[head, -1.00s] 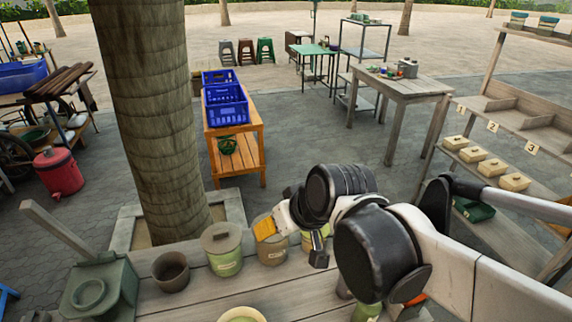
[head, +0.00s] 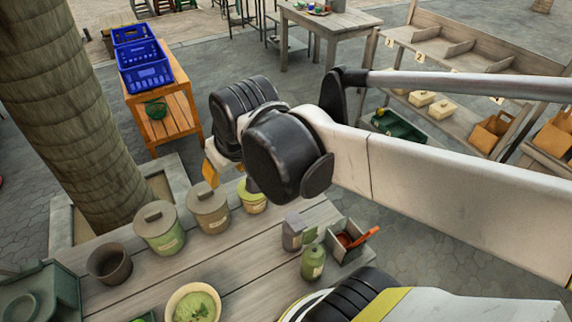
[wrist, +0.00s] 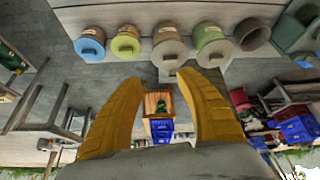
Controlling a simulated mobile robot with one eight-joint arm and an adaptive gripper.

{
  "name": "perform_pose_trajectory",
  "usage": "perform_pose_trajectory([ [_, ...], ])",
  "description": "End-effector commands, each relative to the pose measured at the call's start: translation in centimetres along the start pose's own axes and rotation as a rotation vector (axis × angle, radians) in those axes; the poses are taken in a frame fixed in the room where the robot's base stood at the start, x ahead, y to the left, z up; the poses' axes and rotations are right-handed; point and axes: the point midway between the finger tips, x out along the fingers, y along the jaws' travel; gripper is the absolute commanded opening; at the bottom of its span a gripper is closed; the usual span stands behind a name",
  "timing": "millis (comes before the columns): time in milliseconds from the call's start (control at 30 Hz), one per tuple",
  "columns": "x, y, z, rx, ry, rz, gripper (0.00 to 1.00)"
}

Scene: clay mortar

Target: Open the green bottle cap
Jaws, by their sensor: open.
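The small green bottle (head: 313,263) stands upright on the wooden table near its right part. Its cap (head: 314,248) looks green and sits on the top. My gripper (head: 210,172) is to the left of and farther back than the bottle, above the row of lidded jars, with its yellow fingers pointing down. In the wrist view my gripper (wrist: 157,76) is open, with nothing between the fingers. The bottle cannot be made out in the wrist view.
A green jar (head: 160,230), a brown jar (head: 208,208) and a yellow-green jar (head: 251,197) line the table's back edge. A grey container (head: 293,232) and an open box (head: 345,240) with a red-orange item stand near the bottle. A bowl (head: 192,303) lies in front.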

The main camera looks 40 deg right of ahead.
Motion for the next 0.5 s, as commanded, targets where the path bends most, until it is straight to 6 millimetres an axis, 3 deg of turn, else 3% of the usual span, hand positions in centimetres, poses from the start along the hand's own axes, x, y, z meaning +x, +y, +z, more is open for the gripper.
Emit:
perform_pose_trajectory([
  [500,4.8,7.6,-4.0,0.066,-0.182,0.047,0.43],
])
